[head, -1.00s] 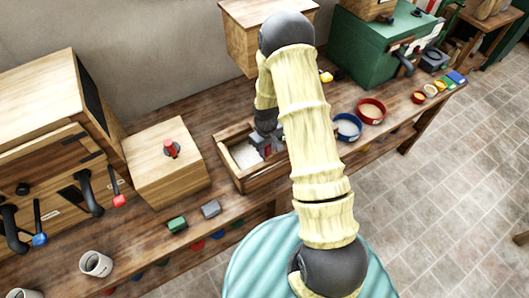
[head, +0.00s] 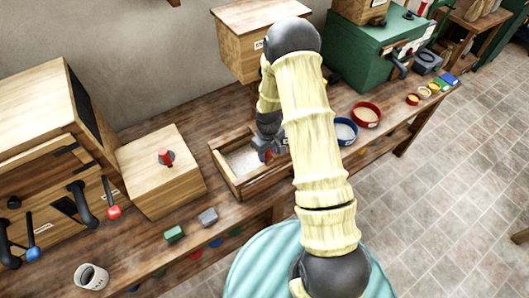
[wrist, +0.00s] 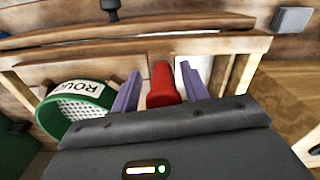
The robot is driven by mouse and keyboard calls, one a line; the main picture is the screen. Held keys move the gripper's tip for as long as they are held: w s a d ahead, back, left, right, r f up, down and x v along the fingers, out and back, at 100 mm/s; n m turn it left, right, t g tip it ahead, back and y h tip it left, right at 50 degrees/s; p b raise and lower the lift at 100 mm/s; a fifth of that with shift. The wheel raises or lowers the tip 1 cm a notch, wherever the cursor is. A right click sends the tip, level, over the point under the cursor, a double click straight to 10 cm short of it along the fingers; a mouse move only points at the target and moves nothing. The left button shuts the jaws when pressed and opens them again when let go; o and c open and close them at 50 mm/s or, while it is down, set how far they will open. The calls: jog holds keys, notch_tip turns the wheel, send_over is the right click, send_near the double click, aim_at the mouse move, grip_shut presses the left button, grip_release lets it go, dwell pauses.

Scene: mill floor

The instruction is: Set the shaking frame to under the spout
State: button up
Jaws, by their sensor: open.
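A wooden open-topped frame (head: 226,172) lies on the bench with pale material inside; I take it for the shaking frame. Its wooden rails also show in the wrist view (wrist: 190,44). A red knob (wrist: 163,84) stands between the two purple fingers of my gripper (wrist: 160,72), which is open with a gap beside the knob. In the head view my gripper (head: 270,150) is over the right part of the frame, partly hidden by my arm. A wooden box (head: 240,45) hangs on the wall behind; I cannot make out a spout on it.
A green sieve marked ROUGH (wrist: 75,108) is left of my fingers in the wrist view. A wooden box with a red knob (head: 160,185) stands left of the frame. Blue (head: 345,131) and red (head: 367,114) round sieves and a green machine (head: 362,60) are to the right.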

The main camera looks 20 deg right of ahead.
jog(key=shift+s, duration=0.1)
jog(key=shift+d+r, duration=0.1)
jog(key=shift+r, duration=0.05)
jog(key=shift+d+r+b, duration=0.1)
jog(key=shift+r+b, duration=0.2)
jog(key=shift+r, duration=0.2)
notch_tip(320, 180, up, 16)
jog(key=b, duration=0.3)
jog(key=shift+a+b, duration=0.2)
jog(key=shift+b, duration=0.1)
